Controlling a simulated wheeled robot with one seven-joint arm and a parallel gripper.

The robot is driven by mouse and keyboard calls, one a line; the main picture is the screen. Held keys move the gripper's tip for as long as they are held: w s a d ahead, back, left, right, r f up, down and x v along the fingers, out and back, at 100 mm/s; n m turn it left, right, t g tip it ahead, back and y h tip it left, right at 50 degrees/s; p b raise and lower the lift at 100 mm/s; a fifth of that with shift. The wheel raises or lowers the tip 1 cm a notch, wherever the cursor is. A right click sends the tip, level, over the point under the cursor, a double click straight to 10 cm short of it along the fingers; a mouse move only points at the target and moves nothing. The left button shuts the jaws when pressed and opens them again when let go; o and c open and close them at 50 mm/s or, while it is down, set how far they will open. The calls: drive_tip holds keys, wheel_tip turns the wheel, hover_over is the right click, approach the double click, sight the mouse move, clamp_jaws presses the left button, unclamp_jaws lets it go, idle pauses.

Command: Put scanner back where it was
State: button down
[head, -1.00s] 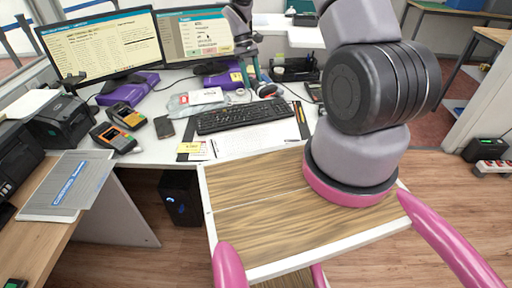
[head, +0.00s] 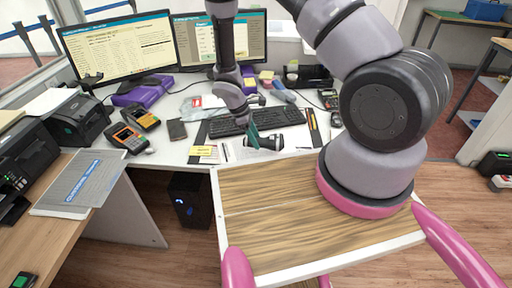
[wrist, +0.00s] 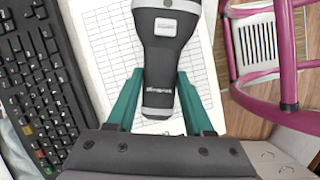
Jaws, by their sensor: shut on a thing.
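The scanner (wrist: 165,45) is dark grey and black with a light grey head and a button on top. In the wrist view it lies between the two teal fingers of my gripper (wrist: 160,92), which are shut on its handle. A printed table sheet (wrist: 105,40) is beneath it. In the head view my gripper (head: 254,137) reaches down near the front edge of the desk, with the scanner (head: 270,142) at its fingers, in front of the keyboard (head: 255,120). I cannot tell whether the scanner touches the desk.
The white desk carries two monitors (head: 120,47), card terminals (head: 128,138), a dark phone (head: 177,130) and a yellow note (head: 200,150). A black printer (head: 78,122) is at left. My wood-topped tray and pink frame are in front of the desk. A pink frame (wrist: 280,75) also shows at right in the wrist view.

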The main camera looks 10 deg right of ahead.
drive_tip(key=shift+f, duration=1.95)
drive_tip(key=shift+c, duration=1.4)
unclamp_jaws()
drive_tip(key=shift+f, duration=0.1)
